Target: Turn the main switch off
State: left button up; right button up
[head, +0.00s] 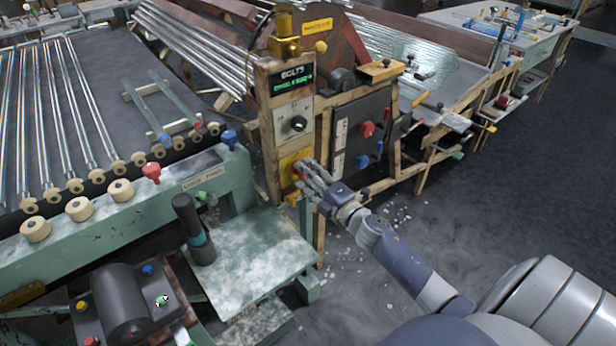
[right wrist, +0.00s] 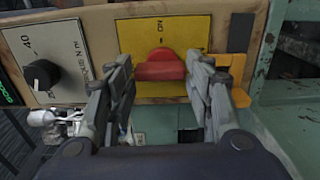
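The main switch is a red rotary knob (right wrist: 160,66) on a yellow plate (right wrist: 222,30) with "ON" lettering, low on the wooden control post. In the head view the yellow plate (head: 290,160) is partly covered by my right gripper (head: 303,172). In the right wrist view my right gripper (right wrist: 160,78) is open, with one finger on each side of the knob. Narrow gaps seem to show between fingers and knob; I cannot tell whether either touches it. The knob lies crosswise in that view. My left gripper is not in view.
A black dial (right wrist: 42,75) sits beside the yellow plate, below a green-lit display (head: 292,82) in the head view. A dark panel (head: 362,140) with red and blue knobs stands right of the post. A green machine bed (head: 250,265) lies below left.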

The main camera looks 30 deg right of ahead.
jog(key=shift+o, duration=0.8)
jog(key=s+d, duration=0.1)
jog(key=s, duration=1.1)
